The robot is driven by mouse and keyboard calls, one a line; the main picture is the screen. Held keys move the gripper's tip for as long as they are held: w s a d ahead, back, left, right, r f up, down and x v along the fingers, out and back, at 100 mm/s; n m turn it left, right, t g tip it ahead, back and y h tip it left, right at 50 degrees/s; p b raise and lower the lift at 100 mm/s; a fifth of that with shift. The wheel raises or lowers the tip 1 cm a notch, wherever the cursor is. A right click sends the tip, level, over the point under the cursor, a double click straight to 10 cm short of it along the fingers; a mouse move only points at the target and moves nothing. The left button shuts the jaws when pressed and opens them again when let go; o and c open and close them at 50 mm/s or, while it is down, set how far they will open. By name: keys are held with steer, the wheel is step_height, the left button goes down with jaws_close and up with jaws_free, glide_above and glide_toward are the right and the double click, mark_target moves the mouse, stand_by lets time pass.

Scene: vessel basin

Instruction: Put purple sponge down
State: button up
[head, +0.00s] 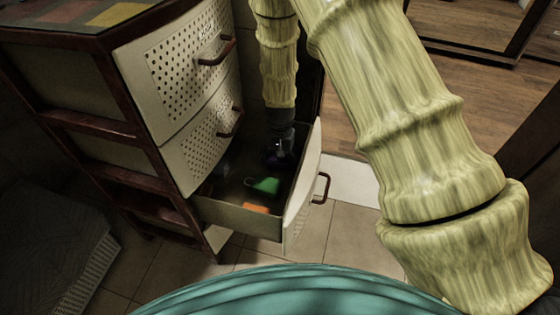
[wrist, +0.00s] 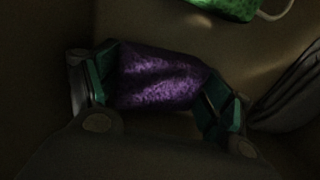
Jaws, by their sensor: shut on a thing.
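The purple sponge (wrist: 158,80) is between the green-padded fingers of my gripper (wrist: 160,92) in the wrist view. The fingers are shut on its two sides. In the head view my gripper (head: 280,152) is down inside the open drawer (head: 235,217) of the cabinet. The sponge cannot be made out in the head view, where the gripper and shadow cover that spot. Whether the sponge touches the drawer floor cannot be told.
A green object (head: 266,186) and an orange one (head: 256,208) lie in the drawer; the green one (wrist: 228,8) has a pale loop in the wrist view. Drawer walls are close around my gripper. Two closed drawers with handles (head: 217,53) are above. Tiled floor (head: 340,240) lies beside.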

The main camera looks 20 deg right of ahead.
steer(key=shift+f, duration=0.15)
steer(key=o, duration=1.1)
steer(key=shift+f+b, duration=0.15)
steer(key=shift+b, duration=0.2)
